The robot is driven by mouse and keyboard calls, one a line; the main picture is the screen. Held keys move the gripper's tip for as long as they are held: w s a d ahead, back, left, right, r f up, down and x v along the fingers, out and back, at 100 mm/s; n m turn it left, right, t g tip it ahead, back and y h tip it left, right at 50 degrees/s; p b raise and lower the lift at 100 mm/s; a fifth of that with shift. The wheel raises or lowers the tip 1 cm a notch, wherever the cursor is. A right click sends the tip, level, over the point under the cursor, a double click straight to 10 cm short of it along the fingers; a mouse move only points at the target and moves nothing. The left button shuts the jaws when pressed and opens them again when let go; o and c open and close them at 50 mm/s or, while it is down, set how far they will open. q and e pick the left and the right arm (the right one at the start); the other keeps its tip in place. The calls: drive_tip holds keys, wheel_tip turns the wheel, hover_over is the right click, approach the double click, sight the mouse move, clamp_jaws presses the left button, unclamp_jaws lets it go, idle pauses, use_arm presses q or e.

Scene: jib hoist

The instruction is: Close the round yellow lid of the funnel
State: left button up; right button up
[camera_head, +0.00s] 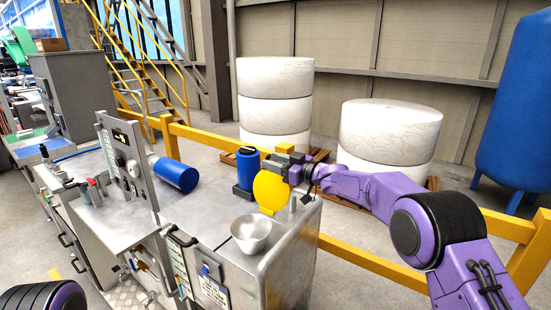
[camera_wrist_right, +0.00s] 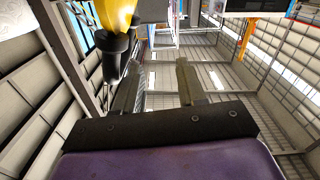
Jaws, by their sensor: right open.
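The round yellow lid (camera_head: 269,191) stands upright, open, at the far side of the metal funnel (camera_head: 251,236) on the steel machine top. The funnel's bowl is uncovered. My right gripper (camera_head: 286,171) is at the upper right edge of the lid; whether it touches the lid cannot be told. In the right wrist view my right gripper (camera_wrist_right: 159,68) has its two fingers apart with nothing between them. A yellow part with a black fitting shows beyond the left finger there. My left gripper is not in view; only part of my left arm shows at the bottom left.
A dark blue cylinder (camera_head: 248,169) stands just left of the lid, and another blue cylinder (camera_head: 175,174) lies farther left. An upright control panel (camera_head: 122,160) rises from the machine. A yellow railing (camera_head: 365,262) runs behind and right. White drums (camera_head: 389,133) stand beyond it.

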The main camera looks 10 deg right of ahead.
drive_tip(key=shift+s, duration=0.15)
clamp_jaws()
drive_tip(key=c, duration=0.7)
unclamp_jaws()
drive_tip(key=o, duration=0.7)
